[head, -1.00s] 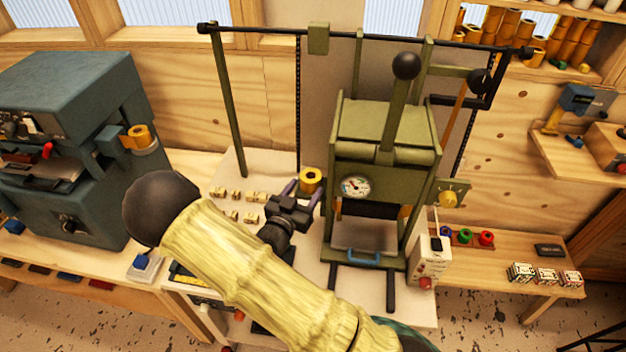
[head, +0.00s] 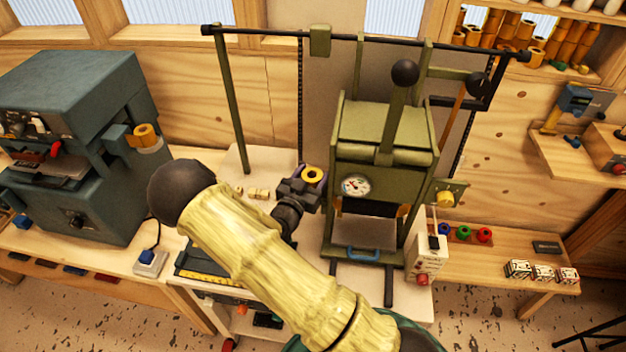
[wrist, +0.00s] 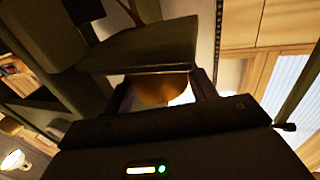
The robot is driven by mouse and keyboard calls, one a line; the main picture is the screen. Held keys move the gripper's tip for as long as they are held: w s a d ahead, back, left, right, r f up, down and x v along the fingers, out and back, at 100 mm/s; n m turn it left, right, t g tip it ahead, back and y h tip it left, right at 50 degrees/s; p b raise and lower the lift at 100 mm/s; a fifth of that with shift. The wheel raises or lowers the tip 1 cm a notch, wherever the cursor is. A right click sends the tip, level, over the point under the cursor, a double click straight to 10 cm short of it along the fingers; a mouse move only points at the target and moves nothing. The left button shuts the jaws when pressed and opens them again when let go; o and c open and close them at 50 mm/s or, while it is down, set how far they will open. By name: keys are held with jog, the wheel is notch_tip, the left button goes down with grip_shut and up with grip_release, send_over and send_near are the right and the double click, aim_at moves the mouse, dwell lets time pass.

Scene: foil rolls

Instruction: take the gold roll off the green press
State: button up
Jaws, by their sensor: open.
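The green press (head: 385,150) stands on the bench at the middle of the head view, with a round gauge on its front. The gold roll (head: 313,175) is at the press's left side, its ring-shaped end facing up. My gripper (head: 309,181) is at the roll, with its jaws open on either side of it. In the wrist view the gold roll (wrist: 160,89) sits between the two fingers of the gripper (wrist: 162,94). What holds the roll from below is hidden by the gripper, and I cannot tell if the fingers touch it.
A blue-grey machine (head: 75,140) with another gold roll (head: 145,135) stands at the left. A white box (head: 427,260) stands right of the press. Small type blocks (head: 258,193) lie behind my arm. Coloured rolls (head: 465,236) sit on the right bench.

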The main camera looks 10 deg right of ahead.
jog(key=c, duration=0.7)
jog(key=shift+o, duration=0.2)
jog(key=shift+r, duration=0.1)
notch_tip(320, 180, up, 28)
jog(key=b, duration=0.2)
jog(key=shift+w, duration=0.1)
